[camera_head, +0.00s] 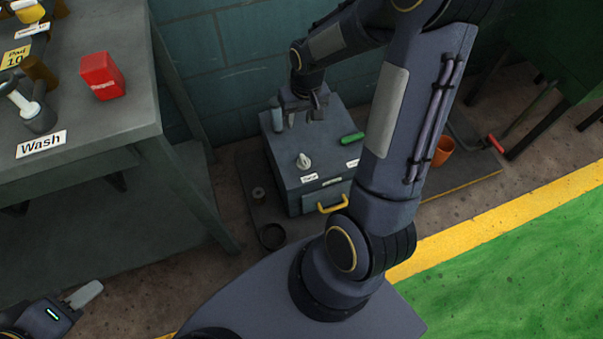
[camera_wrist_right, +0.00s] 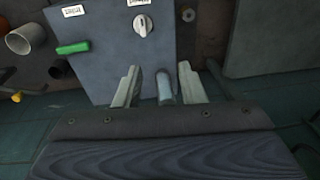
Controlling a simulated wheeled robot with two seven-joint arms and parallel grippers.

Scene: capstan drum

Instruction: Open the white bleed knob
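The white knob (camera_head: 304,161) sits on top of a grey box (camera_head: 285,171). In the right wrist view the white knob (camera_wrist_right: 142,24) is round with a raised grip bar, near the top edge, beyond my fingertips. My right gripper (camera_head: 298,112) is over the back part of the box, apart from the knob. In the wrist view its fingers (camera_wrist_right: 158,78) are spread, with a pale cylinder (camera_wrist_right: 164,88) showing between them; I cannot tell whether they touch it. My left gripper (camera_head: 85,294) is at the lower left, far from the box, with only one finger clearly visible.
A green handle (camera_head: 352,138) is on the box's right side. A yellow handle (camera_head: 333,204) is on its front. A workbench (camera_head: 90,145) with a red block (camera_head: 102,75) stands left. An orange cup (camera_head: 443,151) is to the right. My right arm crosses the middle.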

